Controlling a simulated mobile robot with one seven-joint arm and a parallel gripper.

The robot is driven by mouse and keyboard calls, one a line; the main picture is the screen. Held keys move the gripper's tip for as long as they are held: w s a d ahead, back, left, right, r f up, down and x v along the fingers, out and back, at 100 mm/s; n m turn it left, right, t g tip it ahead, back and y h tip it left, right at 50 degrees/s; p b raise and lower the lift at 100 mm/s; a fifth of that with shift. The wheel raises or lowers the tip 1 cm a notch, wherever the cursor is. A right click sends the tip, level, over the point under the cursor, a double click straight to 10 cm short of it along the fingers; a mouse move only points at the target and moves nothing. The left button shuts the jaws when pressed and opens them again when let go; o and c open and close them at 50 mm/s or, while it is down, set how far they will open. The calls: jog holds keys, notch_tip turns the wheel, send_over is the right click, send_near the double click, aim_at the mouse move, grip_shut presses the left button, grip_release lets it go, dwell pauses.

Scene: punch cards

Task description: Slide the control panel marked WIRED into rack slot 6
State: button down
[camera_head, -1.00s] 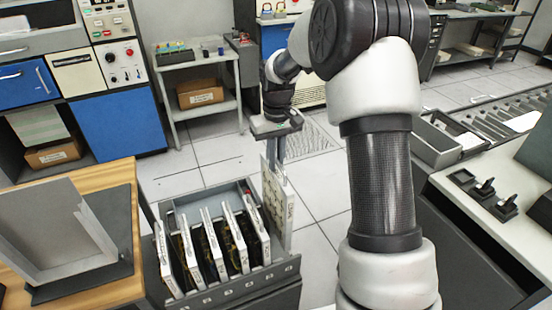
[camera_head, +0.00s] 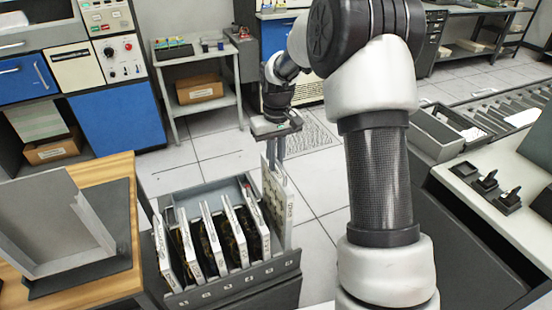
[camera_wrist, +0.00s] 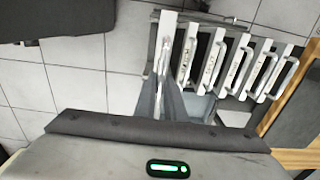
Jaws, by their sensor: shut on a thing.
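My gripper (camera_head: 277,152) is shut on a tall white-edged panel (camera_head: 285,205) and holds it upright at the right end of the grey rack (camera_head: 232,285). The panel's edge label is too small to read surely. Its lower part is behind or at the rack's right end wall; I cannot tell whether it sits in the slot there. In the wrist view the fingers (camera_wrist: 165,98) grip the panel (camera_wrist: 163,50), which stands beside the row of racked panels. Several white-edged panels (camera_head: 216,240) stand in the other slots. Slot marks line the rack's front rail but are not legible.
A wooden table (camera_head: 122,170) with a grey angled stand (camera_head: 60,225) is left of the rack. A white console with levers (camera_head: 490,185) is at the right. A shelf cart (camera_head: 192,50) stands behind. Tiled floor beyond the rack is clear.

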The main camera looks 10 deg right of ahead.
aim_at(276, 192)
jog(key=shift+w+f+b, duration=0.1)
jog(key=shift+f+b, duration=0.95)
jog(key=shift+f, duration=0.9)
jog(key=shift+f+b, duration=2)
jog(key=shift+f, duration=1.55)
jog(key=shift+f+b, duration=0.75)
jog(key=shift+f, duration=0.5)
